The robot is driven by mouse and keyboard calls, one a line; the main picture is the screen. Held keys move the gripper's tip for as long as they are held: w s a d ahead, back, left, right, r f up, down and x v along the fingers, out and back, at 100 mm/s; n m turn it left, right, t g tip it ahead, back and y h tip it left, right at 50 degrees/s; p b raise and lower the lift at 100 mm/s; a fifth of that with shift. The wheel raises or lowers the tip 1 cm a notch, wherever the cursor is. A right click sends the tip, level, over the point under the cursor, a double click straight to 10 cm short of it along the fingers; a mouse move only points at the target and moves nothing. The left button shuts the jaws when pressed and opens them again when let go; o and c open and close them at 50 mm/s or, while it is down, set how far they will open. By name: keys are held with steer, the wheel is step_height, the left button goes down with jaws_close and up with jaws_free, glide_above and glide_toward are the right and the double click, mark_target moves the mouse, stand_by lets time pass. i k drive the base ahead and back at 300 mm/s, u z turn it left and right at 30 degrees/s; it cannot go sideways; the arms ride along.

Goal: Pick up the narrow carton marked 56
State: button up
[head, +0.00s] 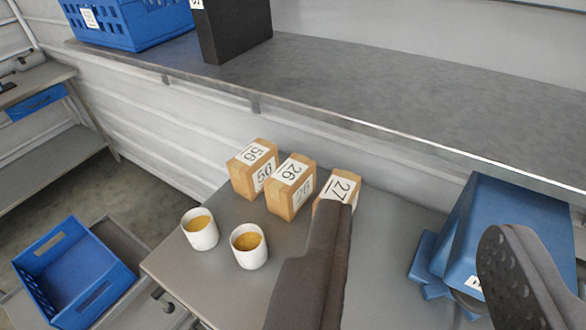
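The narrow carton marked 56 (243,182) stands upright on the grey table (205,285), at the left end of a row of three brown cartons. Its white labels read 56 on the top and on a side. The carton marked 26 (278,197) stands close to its right. The carton marked 27 (343,187) is right of that, partly hidden by my left finger. My gripper (418,222) is open, with its two dark fingers wide apart and no object held between them. It is to the right of the carton marked 56 and not touching it.
Two white cups (201,236) with yellowish contents stand in front of the cartons. A blue hopper-like container (465,225) is at the right. A grey shelf (330,85) with a blue crate (130,25) and black box (233,30) overhangs behind. Another blue bin (75,272) sits lower left.

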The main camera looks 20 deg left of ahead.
mark_target(251, 166)
steer(key=z, duration=2.35)
steer(key=k, duration=1.75)
steer(key=u, duration=2.1)
steer(key=i, duration=1)
